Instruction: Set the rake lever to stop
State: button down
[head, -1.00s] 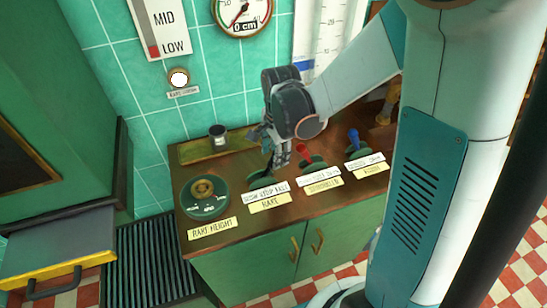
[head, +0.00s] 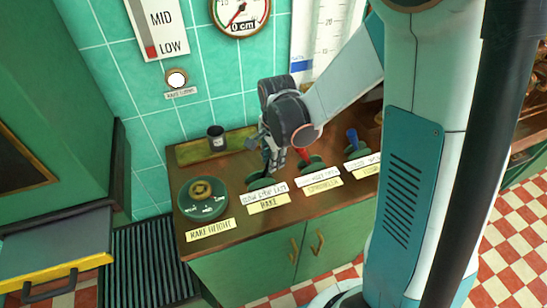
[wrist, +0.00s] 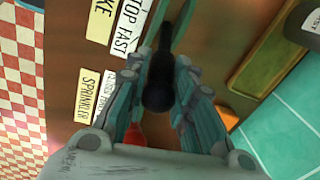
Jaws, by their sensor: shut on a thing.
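The rake lever (wrist: 160,78) is a black handle with a rounded end. It stands between the fingers of my gripper (wrist: 158,95) in the wrist view, and the gripper is shut on it. In the head view my gripper (head: 270,160) is over the lever's green round base (head: 256,182), behind the SLOW STOP FAST label (head: 265,192) and the yellow RAKE label (head: 268,203). My gripper hides most of the lever there, so its exact setting cannot be told.
The red sprinkler lever (head: 304,155) and a blue lever (head: 352,138) stand to the right. The rake height dial (head: 203,197) is at the left. A dark cup (head: 216,138) stands behind on the wooden counter (head: 222,172). A tiled wall rises behind.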

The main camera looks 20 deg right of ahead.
jog(key=shift+a+r+h, duration=0.25)
jog(key=shift+a+h, duration=0.65)
jog(key=shift+a, duration=0.05)
jog(key=shift+a+r+h+b, duration=0.15)
jog(key=shift+a+h+b, duration=0.35)
jog(key=shift+a+h, duration=0.3)
jog(key=shift+a+r+h+b, duration=0.1)
jog(key=shift+a+h+b, duration=0.45)
jog(key=shift+h, duration=0.35)
jog(key=c, duration=1.3)
grip_release()
jog(key=shift+c, duration=0.2)
jog(key=v, duration=0.7)
jog(key=shift+r, duration=0.25)
